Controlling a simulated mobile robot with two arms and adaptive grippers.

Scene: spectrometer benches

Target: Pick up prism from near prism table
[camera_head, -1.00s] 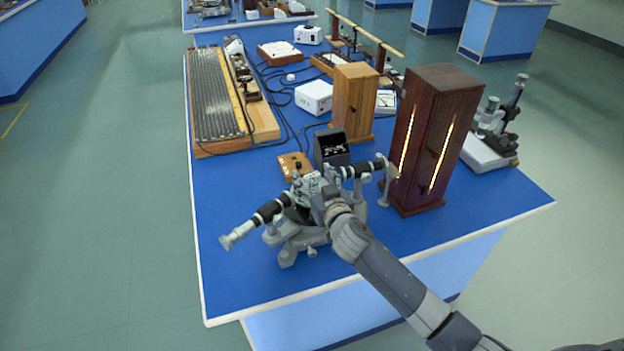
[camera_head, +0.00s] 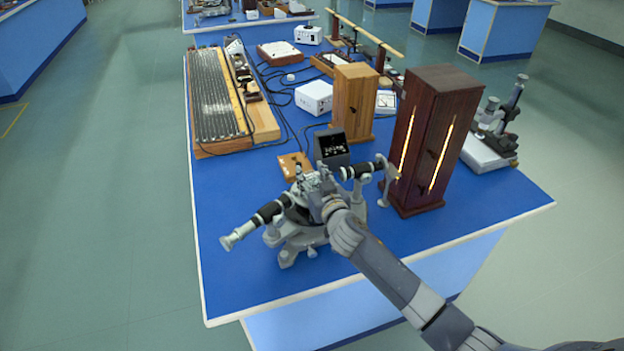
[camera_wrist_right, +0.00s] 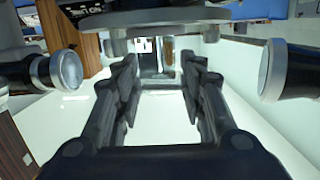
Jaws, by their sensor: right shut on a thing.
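The spectrometer (camera_head: 299,232) stands on the near part of the blue bench, its two tubes pointing left and right. My right gripper (camera_head: 314,183) is over its middle and hides most of the prism table from the head. In the right wrist view my right gripper (camera_wrist_right: 160,72) has its two fingers on either side of a small clear glassy piece, the prism (camera_wrist_right: 151,60), and is shut on it. A grey disc, which looks like part of the spectrometer (camera_wrist_right: 130,19), is close to the fingertips at the top. I cannot tell whether the prism touches the table. My left gripper is out of view.
A tall dark wooden lamp box (camera_head: 434,135) with glowing slits stands close to the right tube. A lighter wooden box (camera_head: 353,103), a small black box (camera_head: 331,148) and a rheostat (camera_head: 222,105) are behind. The bench's near left corner is clear.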

